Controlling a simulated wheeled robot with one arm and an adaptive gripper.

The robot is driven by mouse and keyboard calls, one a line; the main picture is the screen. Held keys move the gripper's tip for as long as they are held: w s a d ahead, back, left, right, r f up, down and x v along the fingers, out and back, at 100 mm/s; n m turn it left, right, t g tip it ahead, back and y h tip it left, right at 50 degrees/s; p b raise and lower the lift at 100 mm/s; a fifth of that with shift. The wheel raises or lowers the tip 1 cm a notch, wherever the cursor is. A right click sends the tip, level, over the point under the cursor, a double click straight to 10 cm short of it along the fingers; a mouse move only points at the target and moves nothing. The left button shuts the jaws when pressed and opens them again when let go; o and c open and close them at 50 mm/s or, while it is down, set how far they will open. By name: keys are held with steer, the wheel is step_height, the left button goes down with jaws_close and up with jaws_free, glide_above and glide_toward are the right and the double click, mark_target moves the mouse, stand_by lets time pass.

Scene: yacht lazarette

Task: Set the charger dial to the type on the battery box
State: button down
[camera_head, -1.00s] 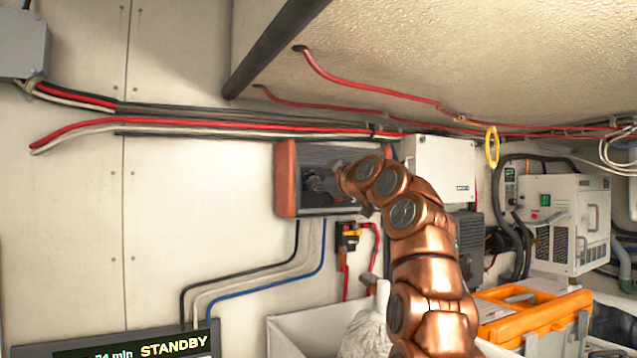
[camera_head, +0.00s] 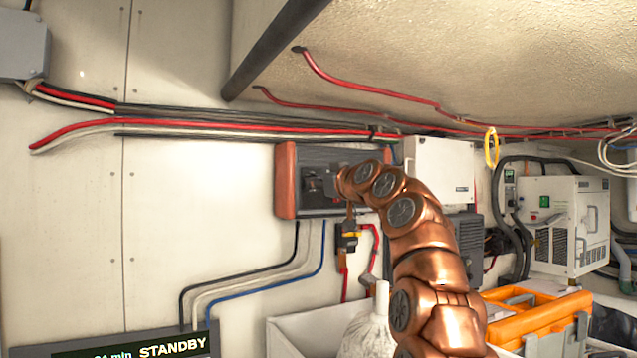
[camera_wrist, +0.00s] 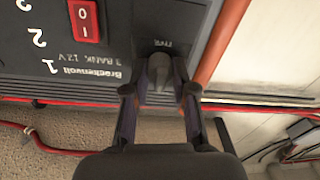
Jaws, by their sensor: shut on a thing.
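The charger is a dark box with orange-red end caps on the back wall (camera_head: 286,180). In the wrist view its face (camera_wrist: 110,45) is upside down, with "Brackenvolt", "3 BANK 12V", numerals and a red rocker switch (camera_wrist: 84,22). A dark dial knob (camera_wrist: 158,82) sits by a small label that seems to read TYPE. My gripper (camera_wrist: 160,66) is shut on this knob, one finger on each side. The knob's pointer setting cannot be read. In the head view my copper arm covers the charger's right part. I cannot identify a battery box or its type marking.
A white box (camera_head: 440,168) is right of the charger. Cables and a yellow-black connector (camera_head: 348,236) hang below it. A pale open bin (camera_head: 290,338) and an orange case (camera_head: 535,318) stand below. A display (camera_head: 135,346) reads STANDBY. The left wall is mostly bare.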

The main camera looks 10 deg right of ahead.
steer(key=shift+f, duration=0.1)
steer(key=c, duration=0.9)
jaws_free()
steer(key=shift+c, duration=0.2)
steer(key=shift+s, duration=0.15)
steer(key=v, duration=1.1)
steer(key=shift+s, duration=0.4)
steer(key=shift+d, duration=0.1)
